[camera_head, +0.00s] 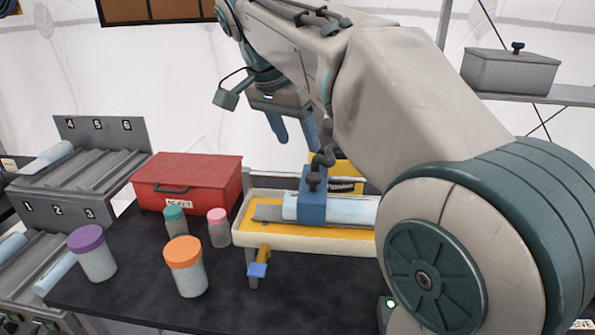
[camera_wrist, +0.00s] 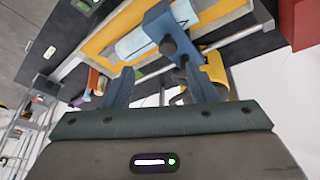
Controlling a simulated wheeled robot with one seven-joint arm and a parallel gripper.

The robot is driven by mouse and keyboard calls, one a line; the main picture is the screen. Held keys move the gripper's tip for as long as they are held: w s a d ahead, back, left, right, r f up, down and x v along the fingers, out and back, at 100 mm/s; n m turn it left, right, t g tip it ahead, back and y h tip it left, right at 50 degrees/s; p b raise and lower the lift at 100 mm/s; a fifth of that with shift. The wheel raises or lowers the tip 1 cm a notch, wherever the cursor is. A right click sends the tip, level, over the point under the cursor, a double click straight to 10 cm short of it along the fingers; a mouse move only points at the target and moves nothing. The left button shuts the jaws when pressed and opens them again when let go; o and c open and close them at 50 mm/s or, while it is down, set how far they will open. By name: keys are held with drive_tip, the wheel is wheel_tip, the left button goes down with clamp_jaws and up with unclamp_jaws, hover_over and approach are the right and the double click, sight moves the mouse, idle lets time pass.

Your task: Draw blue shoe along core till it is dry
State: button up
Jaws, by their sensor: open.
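The blue shoe (camera_head: 313,207) sits astride the pale cylindrical core (camera_head: 350,209) in a cream tray with a yellow bed (camera_head: 270,237). A dark knob stands on the shoe. In the wrist view the blue shoe (camera_wrist: 160,24) spans the core (camera_wrist: 132,42) just beyond my fingers. My gripper (camera_head: 278,128) is open and empty, above and behind the tray in the head view. Its two blue fingers (camera_wrist: 157,88) point toward the shoe and appear apart from it. My arm hides the right end of the tray, and I cannot tell whether the core is wet.
A red box (camera_head: 187,183) stands left of the tray. Jars with purple (camera_head: 87,238), orange (camera_head: 184,253), teal (camera_head: 174,213) and pink (camera_head: 217,215) lids stand on the dark table. A numbered rack (camera_head: 80,165) holds pale cylinders at left. A lidded grey box (camera_head: 510,71) is on the right shelf.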

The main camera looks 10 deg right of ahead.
sight(313, 175)
drive_tip(key=w+d+f+m+b, duration=0.1)
drive_tip(key=f, duration=0.2)
drive_tip(key=w+d+f+b, duration=0.1)
drive_tip(key=f, duration=0.2)
drive_tip(key=w+d+f+m, duration=0.1)
drive_tip(key=w+d+f, duration=0.1)
drive_tip(key=f, duration=0.2)
drive_tip(key=shift+w+f+m+b, duration=0.1)
drive_tip(key=shift+m+b, duration=0.2)
drive_tip(key=shift+b, duration=0.1)
